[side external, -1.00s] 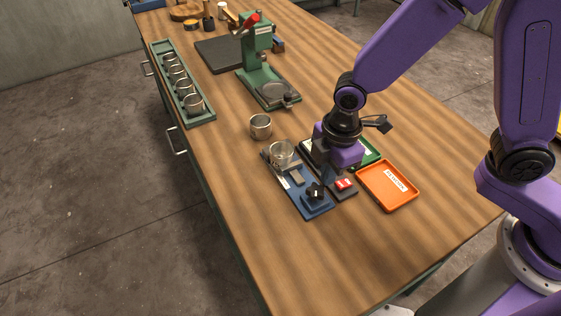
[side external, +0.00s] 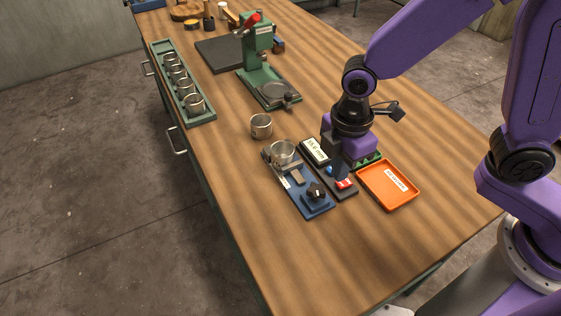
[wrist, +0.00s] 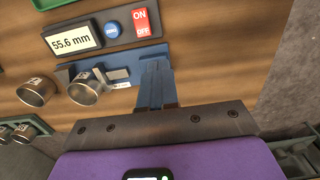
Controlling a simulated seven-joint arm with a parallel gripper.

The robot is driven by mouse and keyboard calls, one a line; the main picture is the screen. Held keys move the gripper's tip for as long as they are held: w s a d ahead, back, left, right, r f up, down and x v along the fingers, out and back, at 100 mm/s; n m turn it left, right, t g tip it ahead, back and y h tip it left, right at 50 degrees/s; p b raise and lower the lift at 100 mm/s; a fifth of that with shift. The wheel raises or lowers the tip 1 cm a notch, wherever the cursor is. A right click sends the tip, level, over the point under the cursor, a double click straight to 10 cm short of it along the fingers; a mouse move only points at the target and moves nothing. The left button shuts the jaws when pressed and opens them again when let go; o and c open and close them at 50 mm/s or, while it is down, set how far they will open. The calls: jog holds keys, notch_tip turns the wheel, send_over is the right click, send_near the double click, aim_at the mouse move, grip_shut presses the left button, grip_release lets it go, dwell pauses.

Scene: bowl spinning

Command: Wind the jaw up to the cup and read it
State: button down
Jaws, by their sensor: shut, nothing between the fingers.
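The blue measuring fixture (side external: 290,186) lies on the bench, with a metal cup (side external: 282,152) at its far end. Its grey jaw block (side external: 298,177) is close to the cup; I cannot tell whether they touch. My gripper (side external: 332,166) is shut and empty, above the readout box, clear of the knob. In the wrist view its fingers (wrist: 155,75) hide the fixture's knob end.
A loose metal cup (side external: 261,126) stands beyond the fixture. An orange tray (side external: 388,187) sits right of the readout, and a green tray (side external: 369,160) is partly behind my gripper. A green press (side external: 258,65) and a rack of several cups (side external: 182,88) stand farther back. The near bench is clear.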

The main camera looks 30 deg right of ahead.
jog(key=shift+w+r, duration=0.1)
jog(key=shift+r, duration=0.85)
jog(key=shift+w, duration=0.1)
